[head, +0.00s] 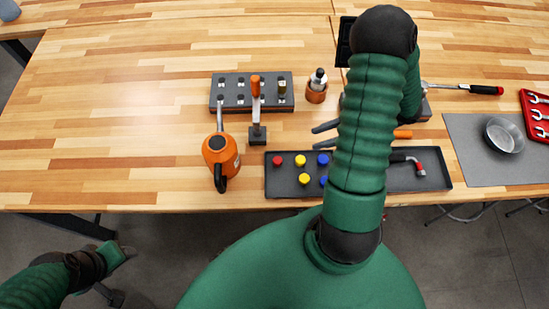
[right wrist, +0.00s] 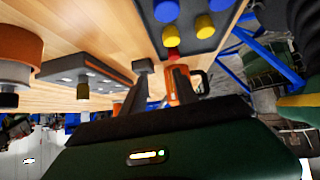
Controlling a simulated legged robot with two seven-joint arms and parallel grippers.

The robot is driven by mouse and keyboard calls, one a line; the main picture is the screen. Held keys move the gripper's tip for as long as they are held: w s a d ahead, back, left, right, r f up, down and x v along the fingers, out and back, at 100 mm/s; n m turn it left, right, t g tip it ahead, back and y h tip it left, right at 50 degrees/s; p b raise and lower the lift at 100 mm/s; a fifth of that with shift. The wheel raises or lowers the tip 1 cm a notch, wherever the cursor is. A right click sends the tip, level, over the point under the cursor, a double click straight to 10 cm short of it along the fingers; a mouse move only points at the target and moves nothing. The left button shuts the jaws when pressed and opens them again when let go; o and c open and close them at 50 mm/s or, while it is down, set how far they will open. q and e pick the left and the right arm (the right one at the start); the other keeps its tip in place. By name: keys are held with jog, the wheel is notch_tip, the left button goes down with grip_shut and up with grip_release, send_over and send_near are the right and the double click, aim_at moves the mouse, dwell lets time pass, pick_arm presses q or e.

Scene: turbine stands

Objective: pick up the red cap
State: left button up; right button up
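The red cap (head: 277,160) sits at the left end of a dark tray (head: 285,188). In the right wrist view the red cap (right wrist: 174,56) appears beyond the fingers. Two yellow caps (head: 300,160) and two blue caps (head: 323,159) are beside it. My right gripper (head: 318,138) shows two dark fingers, apart and pointing left, above the tray's back edge to the right of the red cap. They look empty. My right arm hides the gripper's body and part of the tray. My left gripper (head: 122,252) is low at the left, off the table; its fingers are unclear.
An orange tool (head: 220,157) stands left of the tray. A red-handled tool (head: 415,164) lies in the tray's right end.

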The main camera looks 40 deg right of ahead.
jog(key=s+a+y, duration=0.1)
jog(key=s+a, duration=0.1)
jog(key=a, duration=0.1)
send_near(279, 160)
jog(key=x, duration=0.5)
jog(key=shift+d, duration=0.1)
jog(key=p+x, duration=0.1)
jog(key=x, duration=0.4)
jog(key=shift+w+a, duration=0.15)
jog(key=shift+a, duration=0.15)
jog(key=shift+w+f, duration=0.1)
jog(key=shift+f, duration=0.05)
jog(key=shift+d, duration=0.1)
grip_shut()
